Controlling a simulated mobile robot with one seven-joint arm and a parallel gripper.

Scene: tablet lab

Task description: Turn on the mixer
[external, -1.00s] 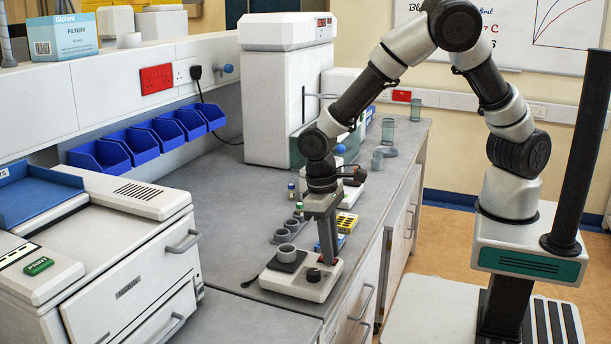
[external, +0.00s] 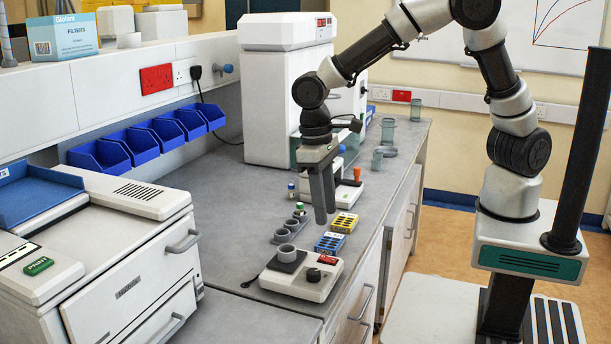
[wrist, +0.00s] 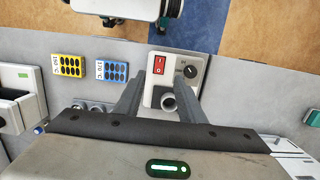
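The mixer (external: 302,284) is a low white unit on the bench near its front edge. It carries a grey cup (external: 287,253) on a dark pad, a black knob (external: 313,275) and a red rocker switch (external: 327,259). In the wrist view the red switch (wrist: 159,65) and the knob (wrist: 190,71) are in clear sight, with the cup (wrist: 168,102) between my fingers. I cannot tell which side of the switch is pressed. My gripper (external: 325,219) is open and empty, above the bench and apart from the mixer; its fingers (wrist: 165,88) stand apart in the wrist view.
A blue rack (external: 330,243) and a yellow rack (external: 344,222) stand behind the mixer. Several grey cups (external: 293,225) sit in a row to their left. A large white machine (external: 285,90) stands farther back. Bare bench (external: 228,255) lies left of the mixer.

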